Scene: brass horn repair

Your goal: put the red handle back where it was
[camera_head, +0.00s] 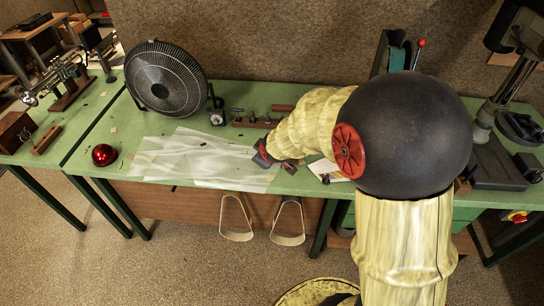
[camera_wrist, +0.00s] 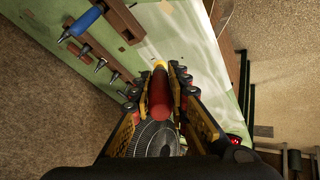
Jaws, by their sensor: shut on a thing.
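The red handle (camera_wrist: 160,98) is a red cylinder with a yellow end, seen in the wrist view between the fingers of my gripper (camera_wrist: 163,80). My gripper is shut on it, with the yellow end pointing out past the fingers. In the head view my gripper (camera_head: 274,160) is low over the green bench, at the right end of the pale translucent sheet. I cannot make out the handle clearly there. A wooden tool rack (camera_head: 258,123) stands on the bench behind my gripper. In the wrist view the rack (camera_wrist: 125,20) and several tools, one a blue-handled tool (camera_wrist: 82,22), are at upper left.
A black fan (camera_head: 166,77) stands at the back left of the green bench (camera_head: 105,150). A shiny red dome (camera_head: 104,155) is near the front left edge. The translucent sheet (camera_head: 200,158) covers the middle. A drill press base (camera_head: 495,165) is at right.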

